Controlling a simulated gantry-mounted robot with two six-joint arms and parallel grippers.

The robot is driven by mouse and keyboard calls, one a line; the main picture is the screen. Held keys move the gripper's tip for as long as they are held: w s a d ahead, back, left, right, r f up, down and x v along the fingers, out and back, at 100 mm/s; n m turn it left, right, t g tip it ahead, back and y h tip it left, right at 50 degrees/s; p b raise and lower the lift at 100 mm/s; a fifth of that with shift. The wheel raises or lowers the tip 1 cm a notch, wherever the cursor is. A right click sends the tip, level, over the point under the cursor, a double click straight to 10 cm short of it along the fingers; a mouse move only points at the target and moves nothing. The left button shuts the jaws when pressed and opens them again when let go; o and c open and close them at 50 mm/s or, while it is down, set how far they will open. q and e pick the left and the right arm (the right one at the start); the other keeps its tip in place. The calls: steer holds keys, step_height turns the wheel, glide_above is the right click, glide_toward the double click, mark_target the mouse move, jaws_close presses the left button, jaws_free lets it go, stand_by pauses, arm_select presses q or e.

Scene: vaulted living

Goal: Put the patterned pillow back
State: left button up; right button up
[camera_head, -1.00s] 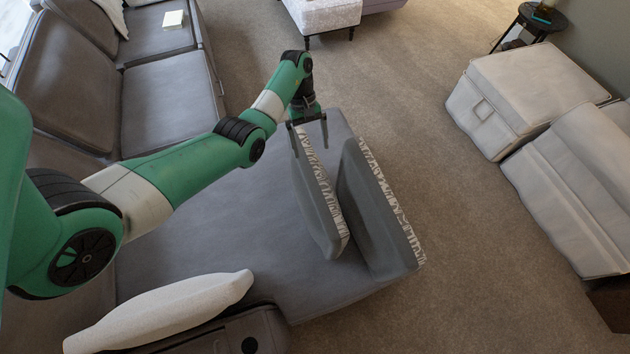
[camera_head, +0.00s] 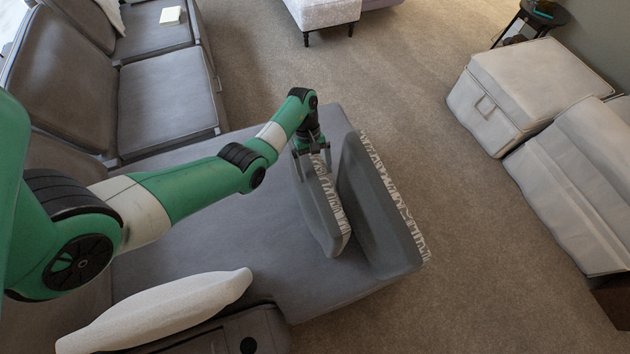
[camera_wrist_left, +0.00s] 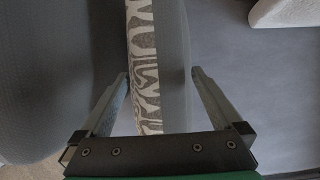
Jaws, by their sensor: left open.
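The patterned pillow (camera_head: 320,212) stands on edge on the grey sofa seat, grey on its face with a black-and-white pattern along its right side. In the left wrist view the pillow (camera_wrist_left: 144,60) runs between my fingers. My left gripper (camera_head: 312,166) is at the pillow's far upper end, with its fingers on either side of it. In the left wrist view the left gripper (camera_wrist_left: 158,82) is open, with a gap visible beside the right finger. My right gripper is not in view.
A larger grey cushion (camera_head: 372,215) with a patterned back stands close to the right of the pillow. A white pillow (camera_head: 165,310) lies at the near armrest. The grey seat (camera_head: 225,240) between is clear. Carpet (camera_head: 480,240) lies right of the sofa.

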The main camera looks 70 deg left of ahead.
arm_select(q)
steer(key=shift+f, duration=0.25)
steer(key=shift+f, duration=0.25)
stand_by(0.3)
steer(key=shift+c, duration=0.3)
jaws_close()
